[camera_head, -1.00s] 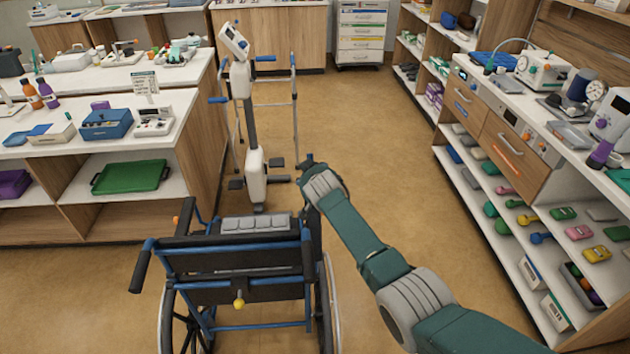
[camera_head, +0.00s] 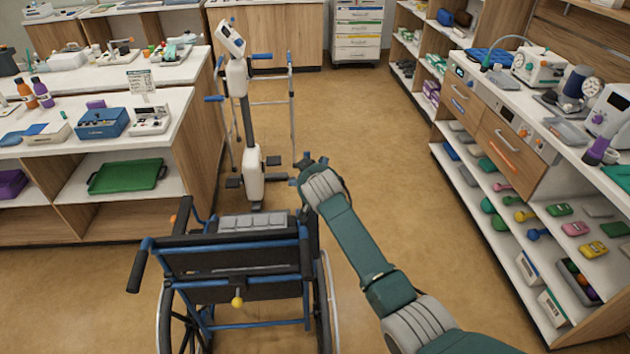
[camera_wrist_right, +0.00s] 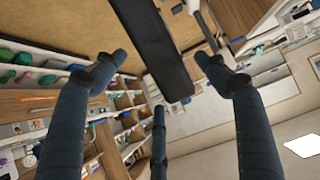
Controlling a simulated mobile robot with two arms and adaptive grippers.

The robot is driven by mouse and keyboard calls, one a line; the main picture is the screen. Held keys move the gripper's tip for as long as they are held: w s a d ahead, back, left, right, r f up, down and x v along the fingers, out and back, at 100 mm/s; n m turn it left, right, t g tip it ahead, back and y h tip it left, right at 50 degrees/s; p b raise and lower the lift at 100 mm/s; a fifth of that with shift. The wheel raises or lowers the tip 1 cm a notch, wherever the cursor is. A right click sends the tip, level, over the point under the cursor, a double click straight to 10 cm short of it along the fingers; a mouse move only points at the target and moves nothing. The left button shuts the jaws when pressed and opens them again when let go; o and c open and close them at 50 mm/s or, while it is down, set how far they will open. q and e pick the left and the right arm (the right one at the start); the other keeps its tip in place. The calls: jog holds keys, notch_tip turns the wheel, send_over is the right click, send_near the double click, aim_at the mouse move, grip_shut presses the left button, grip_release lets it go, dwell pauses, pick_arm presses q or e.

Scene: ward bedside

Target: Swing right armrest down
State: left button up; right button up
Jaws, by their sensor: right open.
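The wheelchair (camera_head: 235,262) stands at lower left in the head view, its back and push handles toward me. Its right armrest (camera_head: 308,222) is a dark shape at the chair's right side, partly hidden by my right arm. My right gripper (camera_head: 308,168) is above and just beyond that side, fingers spread. In the right wrist view a long black pad, seemingly the armrest (camera_wrist_right: 155,45), reaches down between the open fingers of my right gripper (camera_wrist_right: 160,75). I cannot tell whether any finger touches it. My left gripper is out of view.
A stand-like lift (camera_head: 245,120) and a walking frame (camera_head: 291,105) stand beyond the chair. A counter with shelves (camera_head: 185,110) is at left, and a loaded shelf unit (camera_head: 510,165) at right.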

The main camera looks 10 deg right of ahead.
jog(key=v, duration=0.7)
jog(key=shift+s, duration=0.25)
jog(key=shift+r, duration=0.15)
